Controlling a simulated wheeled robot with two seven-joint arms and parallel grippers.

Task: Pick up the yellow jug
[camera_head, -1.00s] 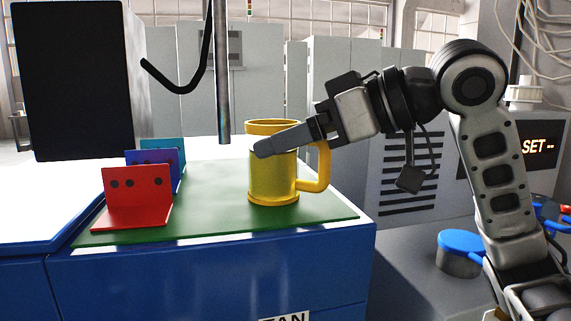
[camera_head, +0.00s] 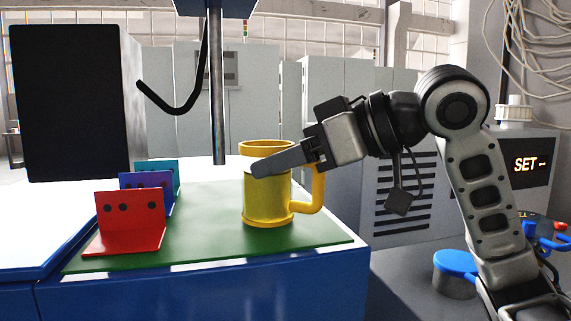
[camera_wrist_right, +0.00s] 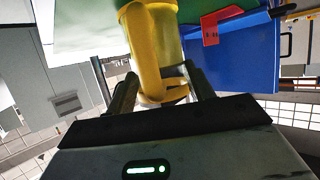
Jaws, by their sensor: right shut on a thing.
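The yellow jug (camera_head: 266,199) stands upright on a green mat (camera_head: 325,232) on top of the blue cabinet, its handle toward the right. My right gripper (camera_head: 262,167) reaches in from the right at the jug's upper body, with one finger across its near side; the far finger is hidden behind the jug. In the right wrist view the jug (camera_wrist_right: 146,50) lies between the two fingers (camera_wrist_right: 158,88), and the gripper is shut on it. The jug's base appears to rest on the mat. My left gripper is not in view.
Red (camera_head: 130,223), blue (camera_head: 147,190) and teal (camera_head: 160,172) brackets stand left of the jug. A vertical metal pole (camera_head: 218,110) and a black hook (camera_head: 180,108) hang behind it. A blue-lidded container (camera_head: 456,264) sits lower right.

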